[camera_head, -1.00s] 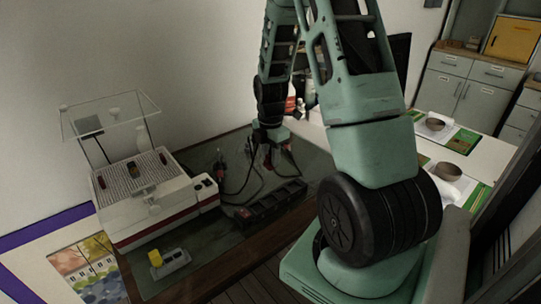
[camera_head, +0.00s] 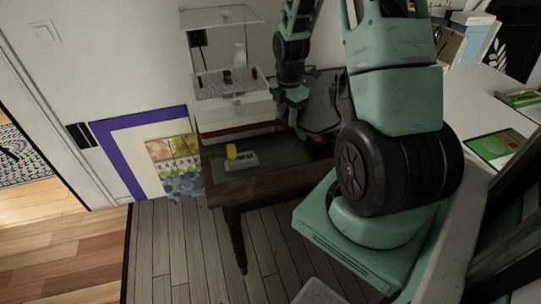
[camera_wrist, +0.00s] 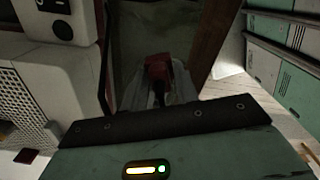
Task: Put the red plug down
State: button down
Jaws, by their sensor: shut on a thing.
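The red plug (camera_wrist: 160,68) shows in the middle of the wrist view. My gripper (camera_wrist: 158,86) is shut on it, with a finger on either side. Below the plug in that picture is the dark green tabletop (camera_wrist: 148,22). In the head view my gripper (camera_head: 299,117) is above the dark table (camera_head: 272,180), just right of the white machine (camera_head: 234,113). The plug cannot be made out in the head view. Any gap between plug and tabletop cannot be judged.
A grey block with a yellow top (camera_head: 232,154) stands near the table's front left corner. A clear panel (camera_head: 220,17) stands above the machine. Dark cables (camera_head: 325,128) lie right of my gripper. The tabletop between block and cables looks clear. Wooden floor (camera_head: 180,250) lies in front.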

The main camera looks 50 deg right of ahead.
notch_tip(320, 180, down, 9)
jog(key=shift+a+f+p, duration=0.1)
jog(key=shift+p, duration=0.2)
jog(key=shift+f, duration=0.1)
jog(key=shift+f+b, duration=0.4)
jog(key=shift+f, duration=0.2)
jog(key=c, duration=1.1)
grip_release()
jog(key=shift+o, duration=0.2)
jog(key=shift+r, duration=0.15)
